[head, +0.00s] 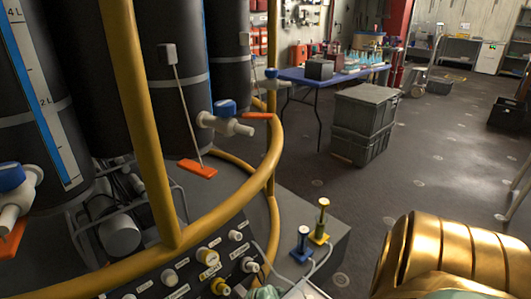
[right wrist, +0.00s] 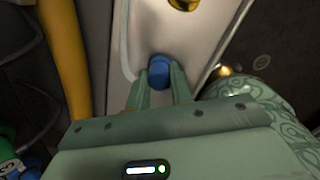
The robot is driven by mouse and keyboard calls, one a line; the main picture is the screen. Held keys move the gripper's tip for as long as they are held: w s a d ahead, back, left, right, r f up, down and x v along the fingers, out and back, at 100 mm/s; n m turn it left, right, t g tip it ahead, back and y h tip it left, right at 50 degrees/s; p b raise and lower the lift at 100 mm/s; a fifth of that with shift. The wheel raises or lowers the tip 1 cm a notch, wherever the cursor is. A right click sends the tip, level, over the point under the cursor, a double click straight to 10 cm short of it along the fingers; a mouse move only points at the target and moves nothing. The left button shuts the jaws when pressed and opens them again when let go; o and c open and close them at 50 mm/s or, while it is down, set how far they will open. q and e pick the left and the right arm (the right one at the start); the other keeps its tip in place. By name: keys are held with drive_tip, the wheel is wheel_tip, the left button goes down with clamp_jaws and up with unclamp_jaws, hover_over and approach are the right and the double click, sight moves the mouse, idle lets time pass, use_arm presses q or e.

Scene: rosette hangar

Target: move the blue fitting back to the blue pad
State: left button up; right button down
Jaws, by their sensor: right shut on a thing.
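In the right wrist view the blue fitting (right wrist: 160,66) shows as a rounded blue end between the fingertips of my right gripper (right wrist: 158,86). The gripper is shut on it. In the head view a blue upright piece (head: 303,236) stands on a blue base, the blue pad (head: 301,254), on the grey block. I cannot tell whether this upright piece is the one in my jaws. My left gripper is not in view.
A yellow fitting (head: 320,224) stands just behind the blue piece, with pale hoses close by. A knobbed panel (head: 190,272) and a curved yellow rail (head: 225,212) lie to the left. Grey crates (head: 362,120) and a blue table (head: 325,78) stand farther back. Open floor lies right.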

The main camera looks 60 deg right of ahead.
drive_tip(key=shift+w+a+r+n, duration=0.15)
drive_tip(key=shift+w+a+n, duration=0.15)
drive_tip(key=shift+w+a, duration=0.2)
drive_tip(key=n, duration=0.3)
drive_tip(key=s+a+n, duration=0.1)
drive_tip(key=n, duration=0.1)
drive_tip(key=shift+r, duration=0.2)
drive_tip(key=shift+f, duration=1.3)
drive_tip(key=shift+f, duration=0.1)
idle(0.3)
drive_tip(key=shift+f, duration=0.35)
idle(0.5)
